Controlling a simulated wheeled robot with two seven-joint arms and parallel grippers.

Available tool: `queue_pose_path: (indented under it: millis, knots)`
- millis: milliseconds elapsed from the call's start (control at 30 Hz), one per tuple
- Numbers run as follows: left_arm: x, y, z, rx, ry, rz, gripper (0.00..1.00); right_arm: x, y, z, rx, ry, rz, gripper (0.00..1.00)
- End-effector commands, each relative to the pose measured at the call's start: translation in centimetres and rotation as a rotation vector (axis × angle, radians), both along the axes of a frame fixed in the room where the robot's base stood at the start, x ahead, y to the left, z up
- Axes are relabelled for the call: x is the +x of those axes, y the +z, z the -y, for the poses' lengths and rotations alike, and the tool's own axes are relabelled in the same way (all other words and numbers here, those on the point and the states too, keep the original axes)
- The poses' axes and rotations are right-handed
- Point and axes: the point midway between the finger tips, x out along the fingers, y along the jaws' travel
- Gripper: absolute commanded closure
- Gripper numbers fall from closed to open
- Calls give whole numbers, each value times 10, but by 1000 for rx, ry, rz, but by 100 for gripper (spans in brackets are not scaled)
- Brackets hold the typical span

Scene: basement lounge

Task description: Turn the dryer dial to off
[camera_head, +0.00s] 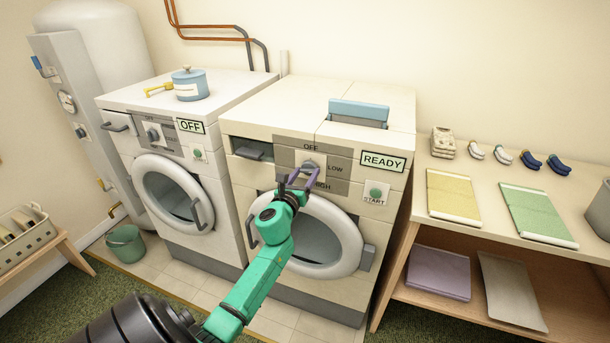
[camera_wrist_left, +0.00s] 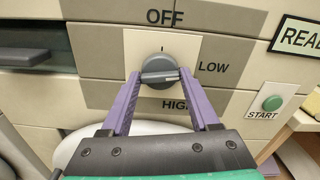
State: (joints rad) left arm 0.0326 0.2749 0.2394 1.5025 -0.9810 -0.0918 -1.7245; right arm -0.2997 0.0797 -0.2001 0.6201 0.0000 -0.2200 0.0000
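The dryer (camera_head: 265,205) is the right machine, with a READY display (camera_head: 383,162) and a round door. Its grey dial (camera_wrist_left: 160,66) sits on a pale plate among the words OFF, LOW and HIGH. The dial's raised bar lies nearly level, with its right end towards LOW; OFF is above it. My left gripper (camera_head: 302,174) reaches the dial from the front. In the left wrist view its purple fingers stand apart, one on each side of the dial; I cannot tell whether they touch it. My right gripper is not in view.
The START button (camera_head: 375,194) is right of the dial. A washer (camera_head: 170,150) with an OFF display stands at left, a blue pot (camera_head: 190,84) on top. A shelf unit (camera_head: 475,235) with folded cloths stands at right. A green bucket (camera_head: 125,244) sits on the floor.

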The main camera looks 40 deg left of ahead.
Motion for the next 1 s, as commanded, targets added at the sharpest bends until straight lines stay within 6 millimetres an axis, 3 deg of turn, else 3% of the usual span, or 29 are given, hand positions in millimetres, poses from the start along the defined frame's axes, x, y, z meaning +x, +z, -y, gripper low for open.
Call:
queue_pose_path:
  millis: [467, 1000]
  knots:
    - [0, -1, 0, -103, 0, 35, 94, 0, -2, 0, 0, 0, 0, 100]
    - [0, -1, 0, -546, 1, 189, 94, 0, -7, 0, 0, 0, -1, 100]
